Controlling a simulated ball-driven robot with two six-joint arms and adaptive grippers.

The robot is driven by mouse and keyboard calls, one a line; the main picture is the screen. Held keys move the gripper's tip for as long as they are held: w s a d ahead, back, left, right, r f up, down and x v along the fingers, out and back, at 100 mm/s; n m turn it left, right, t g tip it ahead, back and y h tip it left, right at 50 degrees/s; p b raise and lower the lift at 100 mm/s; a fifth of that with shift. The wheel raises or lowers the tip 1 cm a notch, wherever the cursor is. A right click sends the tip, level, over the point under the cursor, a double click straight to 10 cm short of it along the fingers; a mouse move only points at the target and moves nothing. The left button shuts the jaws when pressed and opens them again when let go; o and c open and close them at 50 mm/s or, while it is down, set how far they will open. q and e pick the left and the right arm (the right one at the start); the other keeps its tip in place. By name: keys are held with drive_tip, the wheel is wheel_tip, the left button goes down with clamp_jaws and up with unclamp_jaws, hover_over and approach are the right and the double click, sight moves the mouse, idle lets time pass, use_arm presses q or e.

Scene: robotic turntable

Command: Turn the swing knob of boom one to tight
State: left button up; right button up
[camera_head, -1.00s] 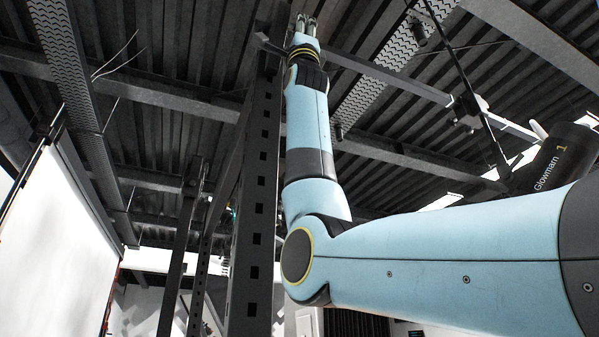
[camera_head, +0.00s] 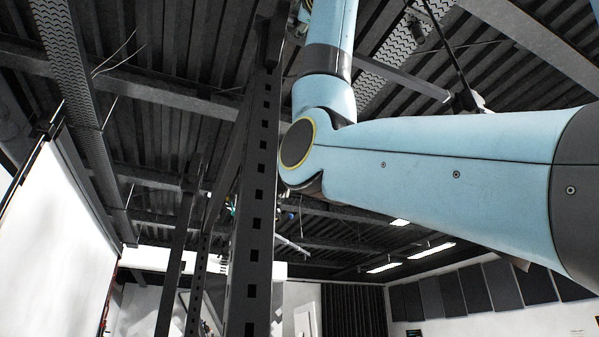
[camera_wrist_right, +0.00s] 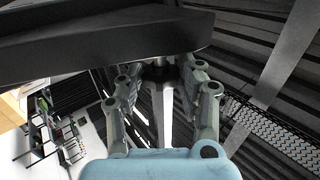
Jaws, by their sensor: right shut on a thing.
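In the right wrist view, my right gripper (camera_wrist_right: 158,80) has its two jointed fingers on either side of a small dark knob (camera_wrist_right: 160,72), just below a wide dark beam (camera_wrist_right: 85,45). The fingers hide the knob's sides, and no label or mark shows its setting. In the head view, my right forearm rises past the top edge, so the gripper and knob are out of that picture. My left gripper shows in neither view.
In the head view, a dark perforated post (camera_head: 253,200) stands just left of my right elbow. Steel roof beams (camera_head: 150,90) cross above. A white panel (camera_head: 55,240) stands at left. Acoustic panels (camera_head: 480,290) line the wall at lower right.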

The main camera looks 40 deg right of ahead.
drive_tip(key=g+p, duration=0.2)
drive_tip(key=g, duration=0.1)
drive_tip(key=r+g+p, duration=0.1)
drive_tip(key=shift+s+r+y+p, duration=0.1)
drive_tip(key=shift+s+y+p, duration=0.2)
drive_tip(key=shift+p, duration=0.1)
drive_tip(key=shift+g+y+p, duration=0.3)
drive_tip(key=shift+g+p, duration=0.95)
drive_tip(key=shift+g, duration=0.15)
idle(1.5)
drive_tip(key=o, duration=1.2)
drive_tip(key=shift+w, duration=0.1)
drive_tip(key=shift+g, duration=0.3)
drive_tip(key=v, duration=0.7)
drive_tip(key=shift+s+f, duration=0.2)
drive_tip(key=shift+s, duration=0.05)
